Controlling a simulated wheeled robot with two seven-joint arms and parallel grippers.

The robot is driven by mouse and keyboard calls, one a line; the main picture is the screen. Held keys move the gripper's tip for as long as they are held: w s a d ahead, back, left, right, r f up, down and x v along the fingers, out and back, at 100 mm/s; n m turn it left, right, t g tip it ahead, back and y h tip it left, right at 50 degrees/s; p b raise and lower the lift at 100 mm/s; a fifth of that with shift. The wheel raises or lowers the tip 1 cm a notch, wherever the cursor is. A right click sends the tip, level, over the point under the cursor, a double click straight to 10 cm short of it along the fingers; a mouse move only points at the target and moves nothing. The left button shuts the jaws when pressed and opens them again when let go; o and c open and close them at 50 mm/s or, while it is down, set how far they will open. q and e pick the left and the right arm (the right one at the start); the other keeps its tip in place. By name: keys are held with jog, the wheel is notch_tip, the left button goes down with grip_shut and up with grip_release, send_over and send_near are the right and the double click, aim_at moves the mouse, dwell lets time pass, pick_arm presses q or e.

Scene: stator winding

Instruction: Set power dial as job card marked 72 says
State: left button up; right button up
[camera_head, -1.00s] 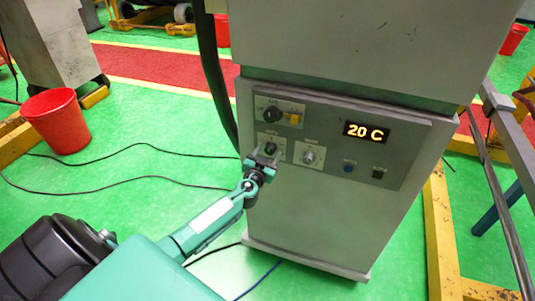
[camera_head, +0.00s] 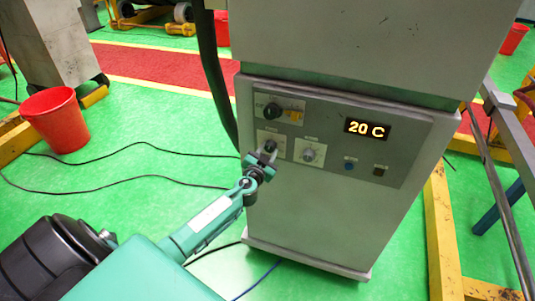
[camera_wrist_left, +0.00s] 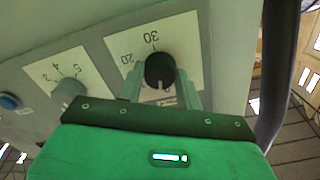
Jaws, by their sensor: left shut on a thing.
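A grey cabinet panel (camera_head: 415,152) carries several controls. My left gripper (camera_head: 267,150) is shut on the small black dial (camera_head: 270,146) at the panel's lower left. In the left wrist view the gripper's fingers (camera_wrist_left: 161,88) lie on both sides of this black dial (camera_wrist_left: 159,68). Its white plate shows 20 and 30, and other marks are hidden. The dial labels are too small to read. No job card marked 72 shows. My right gripper is not in view.
A larger black knob (camera_head: 273,110) and an orange part (camera_head: 295,117) sit above the held dial. The display (camera_head: 367,129) reads 20 C. A blue button (camera_head: 349,163) and a dark switch (camera_head: 380,170) are to the right. A dark hose (camera_head: 214,85) hangs left of the cabinet.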

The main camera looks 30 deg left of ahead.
pick_arm(q)
jog(key=m+b, duration=0.1)
jog(key=m, duration=0.3)
jog(key=shift+f+m, duration=0.1)
jog(key=shift+m, duration=0.2)
jog(key=m, duration=0.3)
jog(key=shift+m+b, duration=0.3)
jog(key=shift+b, duration=0.1)
jog(key=m, duration=0.4)
jog(key=shift+m, duration=0.3)
jog(key=m, duration=0.3)
jog(key=shift+m, duration=0.3)
jog(key=m+p, duration=0.1)
jog(key=m, duration=0.3)
jog(key=shift+m, duration=0.3)
jog(key=m+p, duration=0.1)
jog(key=m, duration=0.2)
jog(key=shift+m, duration=0.3)
jog(key=m+p, duration=0.2)
jog(key=m, duration=0.3)
jog(key=shift+m+p, duration=0.8)
jog(key=shift+m, duration=1)
